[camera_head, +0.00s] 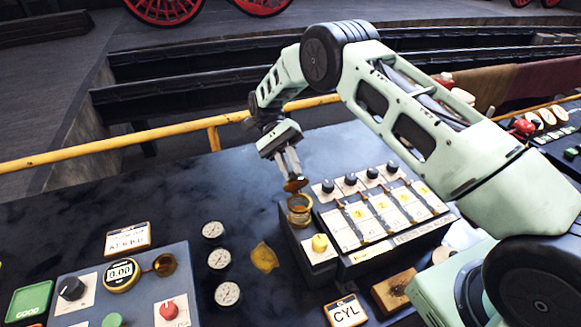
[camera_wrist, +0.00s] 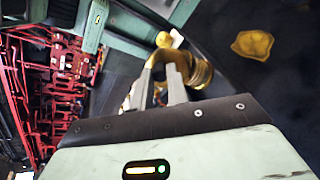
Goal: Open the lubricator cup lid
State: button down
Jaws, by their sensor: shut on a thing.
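The lubricator cup (camera_head: 300,212) is a round brass cup at the left end of the lubricator box (camera_head: 375,212). Its mouth shows from above. A copper-brown round lid (camera_head: 295,186) is just above the cup's rim, at my fingertips. My gripper (camera_head: 291,177) points down over the cup and is shut on the lid. In the wrist view, the fingers (camera_wrist: 166,72) are close together, with the brass cup (camera_wrist: 202,72) beside them on the right. The fingers hide part of the lid there, and I cannot see its hinge.
A yellow knob (camera_head: 320,243) stands just in front of the cup. Several black knobs line the box's back edge. A crumpled yellow cloth (camera_head: 264,257) and white dials (camera_head: 219,259) lie to the left. A yellow rail (camera_head: 170,131) runs behind the dark bench.

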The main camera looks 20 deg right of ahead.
jog(key=c, duration=1.4)
grip_release()
jog(key=shift+o, duration=0.2)
jog(key=shift+r, duration=0.1)
notch_tip(320, 180, up, 10)
jog(key=p, duration=0.8)
